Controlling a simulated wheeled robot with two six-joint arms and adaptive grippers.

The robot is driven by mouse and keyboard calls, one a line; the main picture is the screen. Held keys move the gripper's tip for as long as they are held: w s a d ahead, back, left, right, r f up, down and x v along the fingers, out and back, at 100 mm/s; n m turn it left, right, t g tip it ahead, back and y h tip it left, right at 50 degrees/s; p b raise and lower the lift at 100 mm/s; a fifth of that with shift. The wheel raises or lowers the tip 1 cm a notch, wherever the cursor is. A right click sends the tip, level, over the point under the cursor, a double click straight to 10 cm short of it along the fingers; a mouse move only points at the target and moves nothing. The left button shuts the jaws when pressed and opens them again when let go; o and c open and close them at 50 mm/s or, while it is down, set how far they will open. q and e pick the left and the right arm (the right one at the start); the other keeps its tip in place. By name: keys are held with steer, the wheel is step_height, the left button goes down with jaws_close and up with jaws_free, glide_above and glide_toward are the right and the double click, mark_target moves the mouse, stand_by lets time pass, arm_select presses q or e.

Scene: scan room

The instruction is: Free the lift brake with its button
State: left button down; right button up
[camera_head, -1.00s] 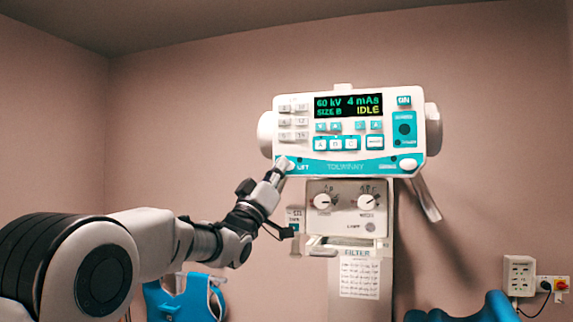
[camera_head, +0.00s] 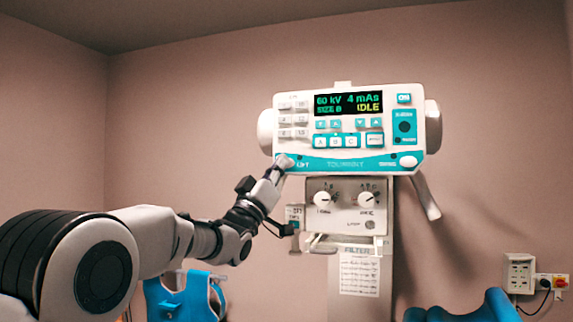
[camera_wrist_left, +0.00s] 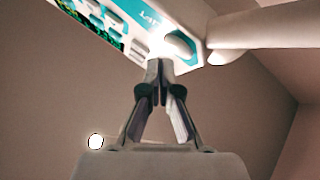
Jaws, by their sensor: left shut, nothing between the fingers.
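The control head (camera_head: 345,130) of the X-ray unit faces me, its display reading 60 kV, 4 mAs and IDLE. The white oval lift button (camera_head: 284,161) sits at its lower left corner, beside the LIFT label. My left gripper (camera_head: 277,171) points up at this button from below left. In the left wrist view the gripper (camera_wrist_left: 158,63) is shut and empty, its tips at the panel's edge close beside the oval button (camera_wrist_left: 181,44). I cannot tell whether they touch it or whether it is pressed. My right gripper is not in view.
A lower panel with two knobs (camera_head: 345,206) and a filter chart (camera_head: 359,274) are below the control head. A second white oval button (camera_head: 408,161) is at its lower right. Blue items (camera_head: 185,297) are low down, and a wall socket (camera_head: 520,274) is at right.

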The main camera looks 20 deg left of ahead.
arm_select(q)
steer(key=shift+w+r, duration=0.1)
steer(key=shift+w, duration=0.05)
steer(key=shift+w+p, duration=0.15)
steer(key=shift+p, duration=0.15)
steer(key=shift+w, duration=0.15)
steer(key=shift+w+p, duration=0.35)
steer(key=shift+p, duration=0.05)
stand_by(0.4)
steer(key=shift+s+b, duration=0.8)
steer(key=shift+b, duration=0.2)
